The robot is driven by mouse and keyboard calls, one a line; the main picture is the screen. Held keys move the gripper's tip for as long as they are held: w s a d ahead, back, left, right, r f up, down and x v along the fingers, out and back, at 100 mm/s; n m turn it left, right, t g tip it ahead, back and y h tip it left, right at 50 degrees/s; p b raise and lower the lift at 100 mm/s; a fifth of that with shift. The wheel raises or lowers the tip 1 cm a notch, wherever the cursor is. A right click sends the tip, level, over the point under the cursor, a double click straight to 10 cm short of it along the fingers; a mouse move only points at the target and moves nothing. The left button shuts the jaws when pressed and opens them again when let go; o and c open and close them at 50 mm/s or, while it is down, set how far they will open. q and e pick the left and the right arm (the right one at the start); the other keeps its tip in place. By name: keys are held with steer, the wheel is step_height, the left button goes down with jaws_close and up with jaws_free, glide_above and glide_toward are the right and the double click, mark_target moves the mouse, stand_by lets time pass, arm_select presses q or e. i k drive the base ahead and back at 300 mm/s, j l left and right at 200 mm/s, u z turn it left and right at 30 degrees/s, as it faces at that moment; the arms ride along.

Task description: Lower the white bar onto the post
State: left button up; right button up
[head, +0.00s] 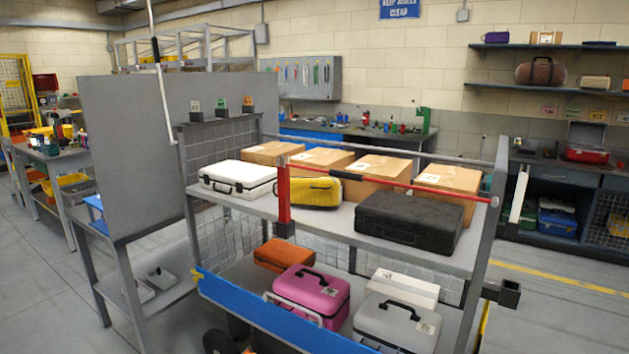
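The white bar (162,85) stands raised and nearly upright at the left of the shelf rack, with a dark grip band partway up; its top runs out of the picture. Its lower end is by the rack's left side, in front of a grey panel. A white post (517,194) with a dark base stands at the rack's right end, well apart from the bar. Neither of my grippers can be made out. A dark rounded shape at the bottom edge is cut off, and I cannot tell what it is.
A red bar (405,185) lies across the upper shelf front, by a red post (284,196). A blue bar (275,315) crosses the lower front. A grey panel (160,150) stands left. Floor is clear at far left and right.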

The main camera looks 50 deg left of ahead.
mark_target(155, 41)
steer(key=u, duration=1.2)
steer(key=i+j+u, duration=0.4)
steer(key=i+j, duration=0.25)
steer(key=j, duration=0.35)
steer(key=i+j+u, duration=0.45)
steer(key=i+j, duration=0.35)
